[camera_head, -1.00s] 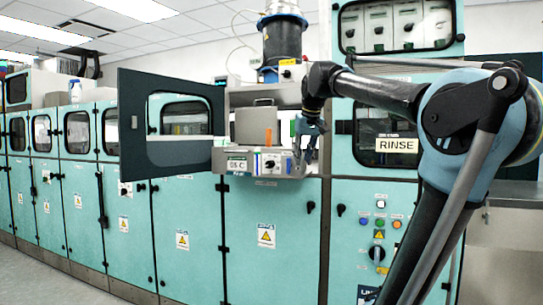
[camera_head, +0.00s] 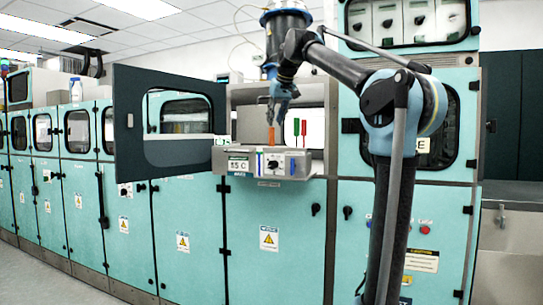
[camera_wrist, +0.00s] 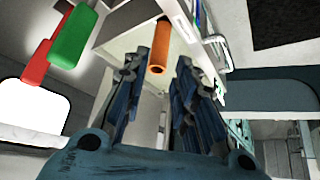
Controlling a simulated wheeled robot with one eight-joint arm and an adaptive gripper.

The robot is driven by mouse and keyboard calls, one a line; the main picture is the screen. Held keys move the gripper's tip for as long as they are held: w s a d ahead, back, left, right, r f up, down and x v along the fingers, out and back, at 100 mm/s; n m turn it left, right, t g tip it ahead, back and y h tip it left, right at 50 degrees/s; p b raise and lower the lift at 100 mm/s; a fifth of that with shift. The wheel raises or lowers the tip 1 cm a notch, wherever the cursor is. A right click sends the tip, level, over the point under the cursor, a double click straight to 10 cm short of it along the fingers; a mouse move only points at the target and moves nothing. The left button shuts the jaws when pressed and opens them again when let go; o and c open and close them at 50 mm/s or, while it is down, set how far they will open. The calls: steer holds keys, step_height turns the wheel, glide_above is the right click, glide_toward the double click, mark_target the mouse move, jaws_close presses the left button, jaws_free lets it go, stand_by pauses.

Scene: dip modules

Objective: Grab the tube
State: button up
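The orange tube (camera_head: 271,134) stands upright on the grey bath module in the open cabinet bay. My gripper (camera_head: 271,118) is above it, pointing down, with its fingers close to the tube's upper end. In the wrist view, the tube (camera_wrist: 158,48) shows in the gap between the two blue-black fingers (camera_wrist: 170,62), with its open end towards the camera. The fingers are spread with a gap around the tube. I see no clear contact with it.
The grey module (camera_head: 300,165) carries a temperature label and a knob. A green bar (camera_wrist: 75,34) and a red bar (camera_wrist: 37,62) are beside the tube. An open dark cabinet door (camera_head: 135,125) stands to the left.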

mark_target(270, 142)
steer(key=x, duration=1.2)
steer(key=shift+w+d, duration=0.1)
steer(key=shift+w, duration=0.05)
jaws_close()
